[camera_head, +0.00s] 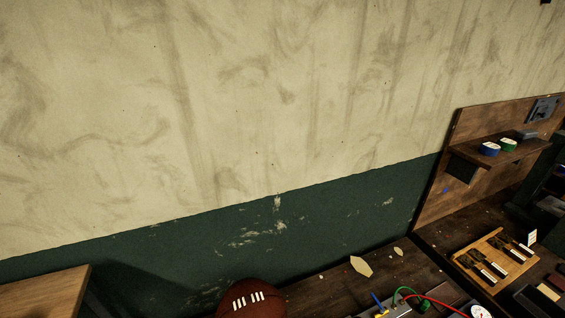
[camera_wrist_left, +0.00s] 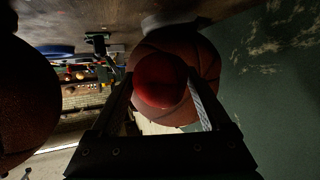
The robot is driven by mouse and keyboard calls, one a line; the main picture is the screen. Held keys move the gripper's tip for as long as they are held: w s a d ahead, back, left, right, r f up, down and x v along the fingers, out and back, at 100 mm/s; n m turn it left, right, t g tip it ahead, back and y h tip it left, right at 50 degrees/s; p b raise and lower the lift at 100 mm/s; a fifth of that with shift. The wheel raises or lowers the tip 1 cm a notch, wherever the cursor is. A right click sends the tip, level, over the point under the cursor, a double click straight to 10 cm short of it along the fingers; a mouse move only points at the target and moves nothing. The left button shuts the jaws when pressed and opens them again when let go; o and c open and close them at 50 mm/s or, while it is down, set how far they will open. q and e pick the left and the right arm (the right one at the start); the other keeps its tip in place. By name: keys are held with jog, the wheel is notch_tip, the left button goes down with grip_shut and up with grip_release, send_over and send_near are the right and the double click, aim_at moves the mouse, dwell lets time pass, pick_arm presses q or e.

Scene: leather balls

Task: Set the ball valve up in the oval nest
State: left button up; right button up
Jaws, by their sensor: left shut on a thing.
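In the left wrist view my left gripper (camera_wrist_left: 165,85) is shut on a small red ball (camera_wrist_left: 160,82), which sits between its two fingers. No valve can be made out on the red ball. A larger brown, dark-seamed ball (camera_wrist_left: 205,60) shows behind it; whether they touch I cannot tell. A brown ball with white laces (camera_head: 250,300) is cut off by the lower edge of the head view. I cannot make out an oval nest. Neither gripper shows in the head view.
A dark round shape (camera_wrist_left: 25,100) fills the left of the wrist view. In the head view, the dark wooden bench (camera_head: 330,285) holds coloured hoses (camera_head: 405,292), a gauge (camera_head: 480,312) and a tool board (camera_head: 495,260). A shelf (camera_head: 495,155) stands at the right.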

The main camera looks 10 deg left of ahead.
pick_arm(q)
jog(key=s+d+r+p, duration=0.3)
jog(key=r+p, duration=0.2)
jog(key=r, duration=0.7)
jog(key=s+d+r+p, duration=0.3)
jog(key=r+p, duration=0.2)
jog(key=r, duration=0.8)
jog(key=shift+d+n+t+y, duration=0.2)
jog(key=shift+n+t+y, duration=0.1)
jog(key=shift+n, duration=0.1)
jog(key=shift+s, duration=0.1)
